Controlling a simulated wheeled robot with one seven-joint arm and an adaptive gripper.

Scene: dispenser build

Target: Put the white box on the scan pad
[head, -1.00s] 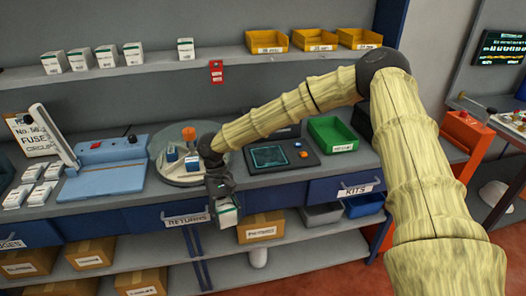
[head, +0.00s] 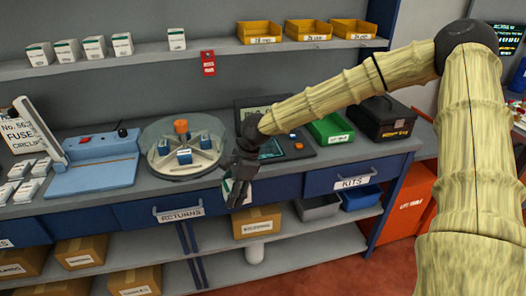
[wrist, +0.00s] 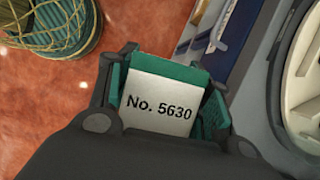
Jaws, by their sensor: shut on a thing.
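My gripper (head: 236,188) hangs in front of the bench's front edge, at about drawer height. It is shut on a white box with a green end (wrist: 158,103). The wrist view shows the box between the green finger pads, with the label "No. 5630" facing the camera. In the head view the box is mostly hidden by the fingers. The scan pad (head: 298,151), a dark panel with a teal screen and an orange button, lies on the bench behind and right of my gripper. My arm and wrist cover part of it.
A round carousel with a clear cover (head: 184,168) stands left of the pad, near my gripper. A green bin (head: 330,129) and a black case (head: 384,120) stand to its right. A blue machine (head: 95,165) is at left. A netted basket (wrist: 55,22) is on the floor.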

